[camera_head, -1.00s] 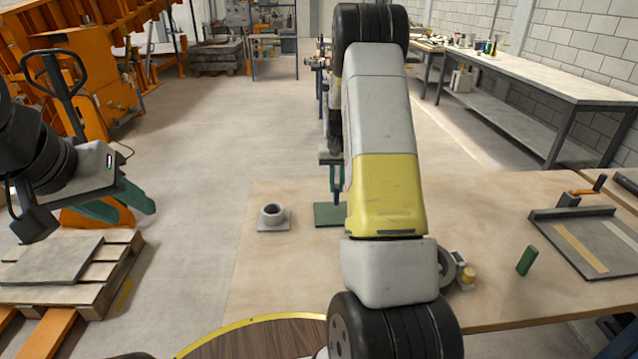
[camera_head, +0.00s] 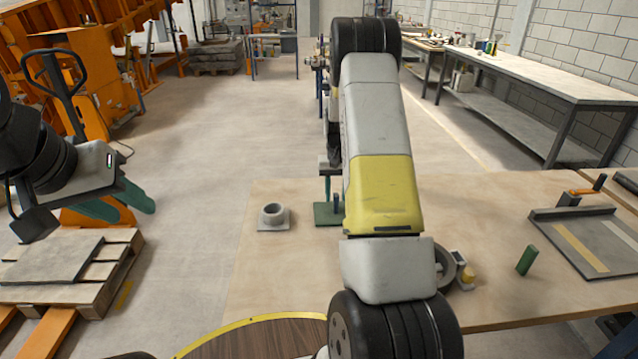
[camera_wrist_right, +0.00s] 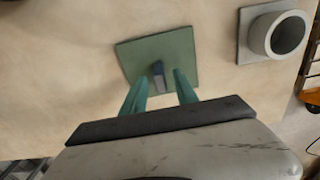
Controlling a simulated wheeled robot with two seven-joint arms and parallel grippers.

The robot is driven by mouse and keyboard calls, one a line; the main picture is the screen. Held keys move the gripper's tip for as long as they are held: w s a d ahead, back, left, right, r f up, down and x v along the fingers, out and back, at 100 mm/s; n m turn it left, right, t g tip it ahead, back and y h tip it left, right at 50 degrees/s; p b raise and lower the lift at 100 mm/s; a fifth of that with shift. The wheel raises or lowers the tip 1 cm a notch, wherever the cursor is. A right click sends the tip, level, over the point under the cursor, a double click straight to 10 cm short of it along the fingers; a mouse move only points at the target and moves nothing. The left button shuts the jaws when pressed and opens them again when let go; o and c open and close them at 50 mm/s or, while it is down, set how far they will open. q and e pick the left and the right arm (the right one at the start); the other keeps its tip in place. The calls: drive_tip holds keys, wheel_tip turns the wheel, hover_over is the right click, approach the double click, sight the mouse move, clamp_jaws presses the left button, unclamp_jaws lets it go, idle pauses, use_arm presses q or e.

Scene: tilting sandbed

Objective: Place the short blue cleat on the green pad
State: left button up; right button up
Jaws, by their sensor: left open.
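The green pad (camera_head: 322,218) lies flat on the wooden table, partly hidden by my right arm in the head view. In the right wrist view the pad (camera_wrist_right: 178,50) shows almost whole. The short blue cleat (camera_wrist_right: 158,72) stands over the middle of the pad and looks to rest on it. My right gripper (camera_wrist_right: 159,82) is open, with green fingers on either side of the cleat and a gap to each. In the head view the right gripper (camera_head: 331,203) is low over the pad. My left gripper (camera_head: 126,205) is open and empty, off the table's left side.
A grey round collar on a square base (camera_head: 273,217) stands left of the pad. A green block (camera_head: 526,260), a dark ring (camera_head: 446,266) and a grey tray (camera_head: 590,240) are to the right. The table (camera_head: 265,285) is bare in front of the collar.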

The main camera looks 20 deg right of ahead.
wheel_tip(320, 180, up, 12)
wheel_tip(320, 180, up, 8)
drive_tip(key=t, duration=0.1)
hover_over(336, 194)
drive_tip(key=s+a, duration=0.4)
drive_tip(key=s, duration=0.1)
drive_tip(key=s+a+r+n+t+y, duration=0.1)
drive_tip(key=s+a+r+t, duration=0.1)
drive_tip(key=s+a+r, duration=0.45)
drive_tip(key=s+a+r+n+t, duration=0.1)
drive_tip(key=s+a, duration=0.2)
drive_tip(key=s, duration=0.7)
drive_tip(key=s+a+r+n+t+y, duration=0.1)
drive_tip(key=s+a+t, duration=0.1)
drive_tip(key=s, duration=0.8)
drive_tip(key=shift+a+n, duration=0.3)
drive_tip(key=shift+a, duration=0.4)
drive_tip(key=shift+d, duration=0.1)
